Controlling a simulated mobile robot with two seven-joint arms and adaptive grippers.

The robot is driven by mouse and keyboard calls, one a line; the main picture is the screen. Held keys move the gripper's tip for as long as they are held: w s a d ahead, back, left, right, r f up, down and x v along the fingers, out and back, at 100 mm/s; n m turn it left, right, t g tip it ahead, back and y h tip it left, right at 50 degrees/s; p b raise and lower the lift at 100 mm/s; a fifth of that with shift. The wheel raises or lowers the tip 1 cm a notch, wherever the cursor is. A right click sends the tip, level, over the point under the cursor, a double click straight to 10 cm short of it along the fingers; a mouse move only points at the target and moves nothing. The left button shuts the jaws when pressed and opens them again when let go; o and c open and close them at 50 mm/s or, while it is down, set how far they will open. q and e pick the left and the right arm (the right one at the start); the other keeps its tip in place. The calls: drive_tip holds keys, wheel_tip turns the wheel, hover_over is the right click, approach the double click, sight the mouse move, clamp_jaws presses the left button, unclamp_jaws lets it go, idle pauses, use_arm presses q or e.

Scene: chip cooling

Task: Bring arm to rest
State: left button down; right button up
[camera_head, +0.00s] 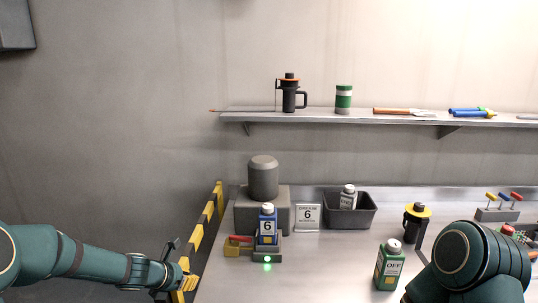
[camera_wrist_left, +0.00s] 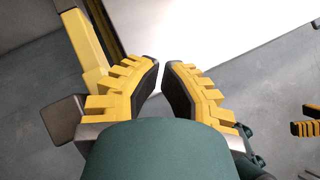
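My left gripper (camera_head: 187,277) is low at the left in the head view, beside the table's left edge and clear of the objects. In the left wrist view its yellow ridged fingers (camera_wrist_left: 162,68) lean towards each other with a narrow gap between the dark pads, and nothing is held. A teal link of my right arm (camera_head: 470,258) covers the front right of the table. At the right edge of the left wrist view, a cut-off yellow ridged part (camera_wrist_left: 306,128) looks like my right gripper's fingers; its opening is unclear.
A blue bottle marked 6 (camera_head: 268,227) stands on a fixture with a green light (camera_head: 267,259). A grey bin (camera_head: 365,215) holds a white-capped bottle. A green bottle marked OFF (camera_head: 389,268) stands beside my right arm. A yellow-and-black barrier (camera_head: 207,222) runs along the table's left edge.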

use_arm(q)
drive_tip(key=s+d+f+m+g+b, duration=0.1)
drive_tip(key=s+d+f+m, duration=0.3)
drive_tip(key=s+f+m, duration=0.3)
drive_tip(key=s+d+f+m+g+b, duration=0.1)
drive_tip(key=s+d+f+m+g, duration=0.1)
drive_tip(key=s+d+f+m, duration=0.2)
drive_tip(key=s+d+f+m+g+y+b, duration=0.1)
drive_tip(key=s+d+f+m, duration=0.3)
drive_tip(key=s+f+m, duration=0.7)
drive_tip(key=s+m+g+b, duration=0.1)
drive_tip(key=s+m, duration=0.3)
drive_tip(key=m, duration=0.1)
drive_tip(key=shift+s+d, duration=0.2)
drive_tip(key=shift+s, duration=0.2)
use_arm(e)
drive_tip(key=f, duration=0.4)
drive_tip(key=shift+s+a+f, duration=0.1)
drive_tip(key=shift+s+a, duration=0.05)
drive_tip(key=shift+s, duration=0.2)
